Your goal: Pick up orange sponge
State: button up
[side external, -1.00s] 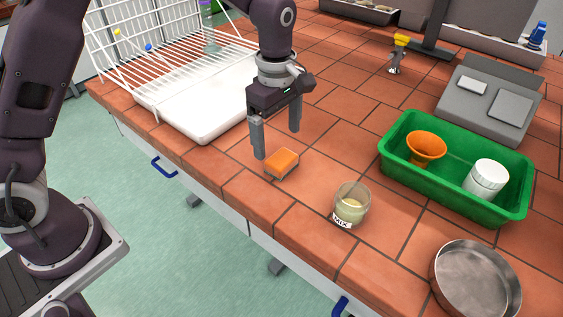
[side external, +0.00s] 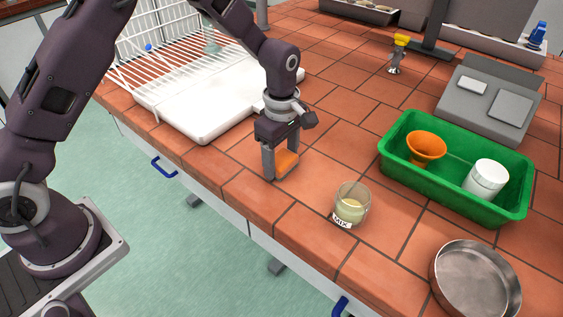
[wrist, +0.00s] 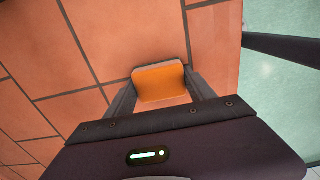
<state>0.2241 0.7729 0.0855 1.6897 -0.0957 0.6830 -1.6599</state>
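The orange sponge (side external: 287,162) is a small block with an orange top and a paler edge, near the bench's front edge. My gripper (side external: 281,168) points down over it, with one finger on each side. In the wrist view the sponge (wrist: 161,84) sits between the fingertips of my gripper (wrist: 162,88), its sides very close to both. I cannot tell whether the fingers press on it. The sponge appears to be at bench level, partly hidden by the near finger.
A glass jar (side external: 350,208) with pale contents stands just right of the sponge. A metal pan (side external: 475,282) and a green tray (side external: 405,182) holding an orange funnel and a white jar are farther right.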

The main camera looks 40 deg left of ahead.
aim_at(282, 158)
jog(key=shift+c, duration=1.3)
notch_tip(282, 158, up, 10)
jog(key=shift+r, duration=0.1)
